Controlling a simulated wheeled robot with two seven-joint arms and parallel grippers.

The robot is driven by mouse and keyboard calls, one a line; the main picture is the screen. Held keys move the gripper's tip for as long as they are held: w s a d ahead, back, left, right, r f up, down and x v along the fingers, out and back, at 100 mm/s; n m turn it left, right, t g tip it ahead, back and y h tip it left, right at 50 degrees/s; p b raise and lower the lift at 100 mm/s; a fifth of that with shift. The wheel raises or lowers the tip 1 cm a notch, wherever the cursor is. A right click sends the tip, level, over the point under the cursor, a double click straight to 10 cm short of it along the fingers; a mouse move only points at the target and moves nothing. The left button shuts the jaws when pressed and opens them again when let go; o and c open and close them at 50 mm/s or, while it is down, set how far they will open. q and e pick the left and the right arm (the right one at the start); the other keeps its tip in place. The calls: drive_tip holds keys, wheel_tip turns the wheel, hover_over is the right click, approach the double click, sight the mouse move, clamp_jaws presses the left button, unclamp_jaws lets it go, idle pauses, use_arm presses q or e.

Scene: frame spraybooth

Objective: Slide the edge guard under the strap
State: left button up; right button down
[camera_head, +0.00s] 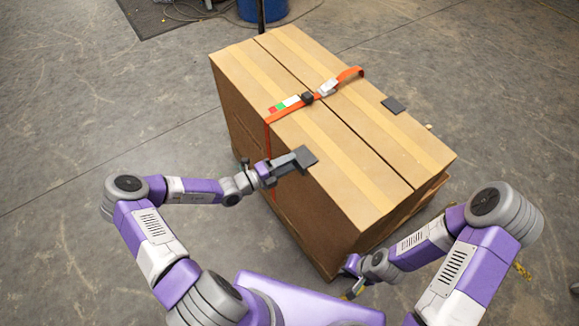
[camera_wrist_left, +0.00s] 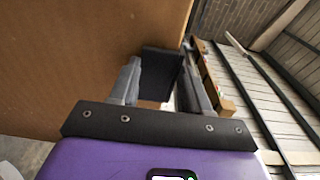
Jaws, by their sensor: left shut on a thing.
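A dark grey edge guard (camera_head: 306,156) is held in my left gripper (camera_head: 290,164), at the near left top edge of the big cardboard box. In the left wrist view the dark guard (camera_wrist_left: 160,70) sits between the two fingers (camera_wrist_left: 158,85), beside the cardboard wall. An orange strap (camera_head: 292,109) runs across the box top and down the left side, a little behind the held guard and apart from it. The strap's far end curls up off the top. My right gripper (camera_head: 353,290) hangs low by the box's near corner; its jaws are too small to read.
The large cardboard box (camera_head: 330,170) stands on a pallet. A second dark guard (camera_head: 394,105) lies at its right top edge. A dark buckle (camera_head: 307,98) and white piece (camera_head: 328,87) sit on the strap. A blue barrel (camera_head: 262,10) stands behind. Floor at left is clear.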

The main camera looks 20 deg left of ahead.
use_arm(q)
drive_tip(key=shift+w+a+b, duration=0.4)
drive_tip(key=shift+w+a, duration=0.45)
drive_tip(key=shift+a, duration=0.25)
drive_tip(key=shift+w+a+b, duration=0.4)
drive_tip(key=shift+w+a, duration=0.45)
drive_tip(key=shift+a, duration=0.25)
drive_tip(key=o, duration=0.9)
drive_tip(key=p, duration=0.2)
approach(287, 148)
drive_tip(key=shift+s+a+f, duration=0.25)
drive_tip(key=shift+a+f, duration=0.05)
drive_tip(key=shift+a, duration=0.15)
drive_tip(key=shift+d, duration=0.1)
